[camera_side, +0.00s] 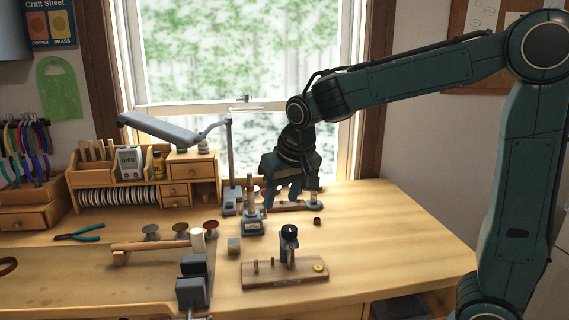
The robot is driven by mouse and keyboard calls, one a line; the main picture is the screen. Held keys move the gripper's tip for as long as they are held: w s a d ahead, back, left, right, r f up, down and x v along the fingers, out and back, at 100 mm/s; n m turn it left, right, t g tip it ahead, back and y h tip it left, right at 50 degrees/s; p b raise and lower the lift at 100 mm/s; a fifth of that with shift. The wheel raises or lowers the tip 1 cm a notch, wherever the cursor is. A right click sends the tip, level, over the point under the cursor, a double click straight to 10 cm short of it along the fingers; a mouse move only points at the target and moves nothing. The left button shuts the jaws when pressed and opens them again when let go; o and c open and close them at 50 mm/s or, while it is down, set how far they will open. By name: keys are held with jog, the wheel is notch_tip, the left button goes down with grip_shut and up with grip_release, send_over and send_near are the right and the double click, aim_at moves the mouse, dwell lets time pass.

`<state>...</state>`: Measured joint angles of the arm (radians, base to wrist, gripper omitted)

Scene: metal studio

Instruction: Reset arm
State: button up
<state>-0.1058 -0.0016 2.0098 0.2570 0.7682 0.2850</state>
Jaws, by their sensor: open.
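My gripper (283,192) points down above the back right part of the wooden workbench (400,240). Its dark fingers are apart, and I see nothing held between them. It is in front of the window, just right of the lamp post and above a low wooden rack (294,206) with small items. The gripper hides part of that rack. My arm reaches in from the right, with its forearm raised.
A small grey press (253,220) stands left of my gripper. A wooden board with a dark fixture (288,243) is in front. A vise (193,284), a lamp (172,129) and an organizer (176,178) are left. The bench's right side is clear.

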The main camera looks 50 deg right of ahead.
jog(key=shift+s+r, duration=0.25)
jog(key=shift+s, duration=0.3)
jog(key=s+a+n+t+y, duration=0.1)
jog(key=s+n, duration=0.3)
jog(key=s, duration=1.6)
jog(key=shift+s+r+t+y, duration=0.2)
jog(key=shift+t+y, duration=0.1)
jog(key=shift+y, duration=0.1)
